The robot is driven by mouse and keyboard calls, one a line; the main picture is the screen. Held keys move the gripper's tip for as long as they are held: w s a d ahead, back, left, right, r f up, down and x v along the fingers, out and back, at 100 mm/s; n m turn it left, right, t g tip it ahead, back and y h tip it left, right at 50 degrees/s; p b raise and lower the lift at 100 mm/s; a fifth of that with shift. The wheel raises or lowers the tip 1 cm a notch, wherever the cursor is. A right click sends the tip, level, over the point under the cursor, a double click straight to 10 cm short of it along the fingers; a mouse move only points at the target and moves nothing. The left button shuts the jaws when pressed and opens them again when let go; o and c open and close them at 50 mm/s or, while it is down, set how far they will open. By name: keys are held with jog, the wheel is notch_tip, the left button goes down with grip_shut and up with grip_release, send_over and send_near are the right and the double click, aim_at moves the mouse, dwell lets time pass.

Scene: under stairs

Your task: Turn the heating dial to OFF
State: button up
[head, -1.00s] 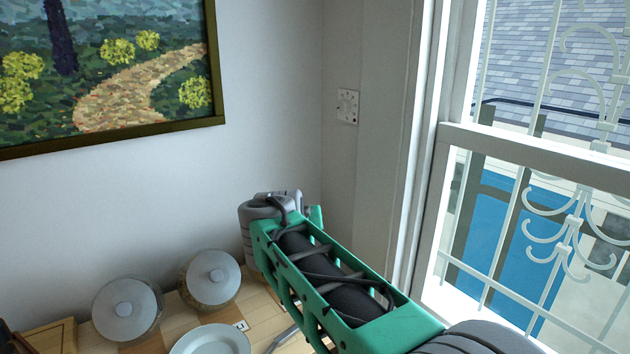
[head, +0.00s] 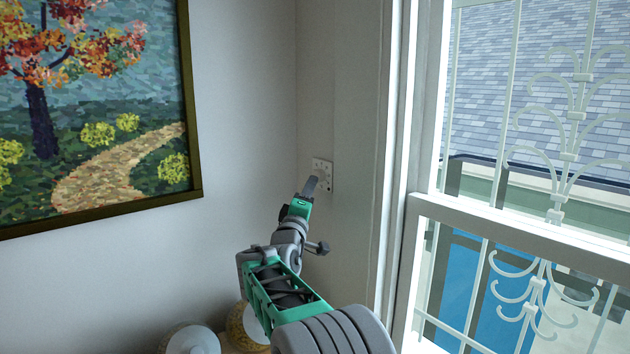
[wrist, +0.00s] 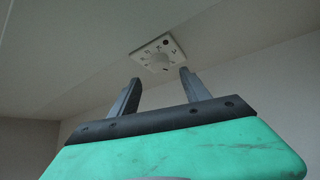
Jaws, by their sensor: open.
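The heating dial (head: 326,166) is a small white square plate with dark marks on the wall strip beside the window. In the head view my gripper (head: 311,184) overlaps its lower left part. In the wrist view the dial plate (wrist: 160,50) is tilted, with a pale round knob at its middle and small dark symbols around it. My gripper (wrist: 158,88) is open and empty there, its two grey fingers spread below the plate, apparently short of it. Which way the knob points is too small to tell.
A framed painting (head: 140,208) hangs on the left wall. A window with a white frame (head: 520,235) and curled bars is close on the right. Rounded lidded jars (head: 193,341) stand below, at the bottom edge. The wall around the dial is clear.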

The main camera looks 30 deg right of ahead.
jog(key=p+x, duration=0.2)
jog(key=x, duration=0.4)
jog(key=shift+w+d+p, duration=0.2)
jog(key=shift+d+p, duration=0.05)
jog(key=shift+p, duration=0.05)
jog(key=shift+c, duration=0.2)
